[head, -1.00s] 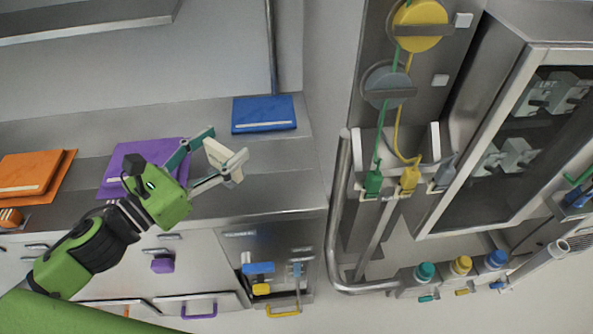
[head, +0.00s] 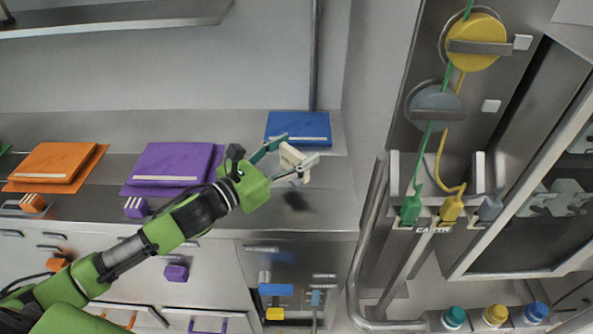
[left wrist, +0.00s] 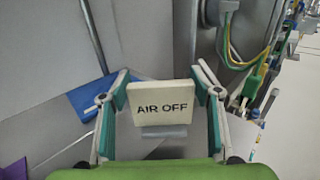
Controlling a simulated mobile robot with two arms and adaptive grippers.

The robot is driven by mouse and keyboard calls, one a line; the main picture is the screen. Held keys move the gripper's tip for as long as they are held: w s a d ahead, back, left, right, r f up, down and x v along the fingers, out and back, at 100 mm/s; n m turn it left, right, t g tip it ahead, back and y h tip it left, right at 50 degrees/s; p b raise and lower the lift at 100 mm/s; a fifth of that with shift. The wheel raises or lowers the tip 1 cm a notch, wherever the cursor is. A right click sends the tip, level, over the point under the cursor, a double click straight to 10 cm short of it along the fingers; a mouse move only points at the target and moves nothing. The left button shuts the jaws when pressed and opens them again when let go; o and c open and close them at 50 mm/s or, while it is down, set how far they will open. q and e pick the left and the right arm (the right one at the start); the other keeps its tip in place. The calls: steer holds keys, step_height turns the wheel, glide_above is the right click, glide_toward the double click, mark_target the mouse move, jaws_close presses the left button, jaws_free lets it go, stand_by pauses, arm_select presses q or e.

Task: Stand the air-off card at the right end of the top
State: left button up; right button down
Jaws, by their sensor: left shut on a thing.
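The air-off card is a small cream block (head: 292,157) in the head view. In the left wrist view the card (left wrist: 161,108) faces the camera with "AIR OFF" readable. My left gripper (head: 288,160) is shut on the card and holds it above the right part of the steel top (head: 335,205). A dark shadow lies on the top below the card, so the card appears apart from it. My right gripper is not in view.
A blue folder (head: 298,127) lies behind the gripper on the top. Purple (head: 172,163) and orange (head: 58,163) folders lie to the left. A bent metal rail (head: 368,240) and panel with yellow (head: 475,38) and grey discs stand right of the top. The top's right front area is clear.

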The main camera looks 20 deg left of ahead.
mark_target(291, 167)
arm_select(q)
steer(key=shift+w+f, duration=0.2)
steer(key=shift+f, duration=0.05)
steer(key=f+b, duration=0.3)
steer(key=shift+w+d+f, duration=0.15)
steer(key=shift+w+f, duration=0.15)
steer(key=shift+f, duration=0.05)
steer(key=shift+f+b, duration=0.2)
steer(key=shift+b, duration=0.15)
steer(key=o, duration=1.4)
steer(key=shift+o, duration=0.2)
